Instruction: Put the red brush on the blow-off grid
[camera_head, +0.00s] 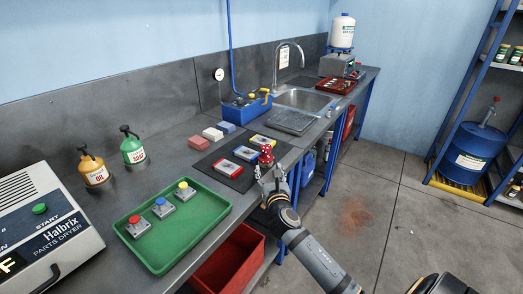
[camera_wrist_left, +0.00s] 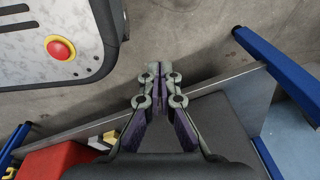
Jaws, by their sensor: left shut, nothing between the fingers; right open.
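A small red upright object (camera_head: 266,154), which looks like the red brush, stands by the right edge of a dark mat (camera_head: 228,182). My right gripper (camera_head: 268,168) is open just in front of it. The fingers are close to the red object, but I cannot tell whether they touch it. A flat dark grey panel (camera_head: 291,121) by the sink may be the blow-off grid; its surface is too small to be sure. My left gripper (camera_wrist_left: 157,72) is shut and empty in the left wrist view, above the bench edge and floor.
A green tray (camera_head: 153,262) holds three knobbed pieces. A blue box (camera_head: 240,110) stands behind the mat. A red bin (camera_head: 228,262) sits below the bench edge.

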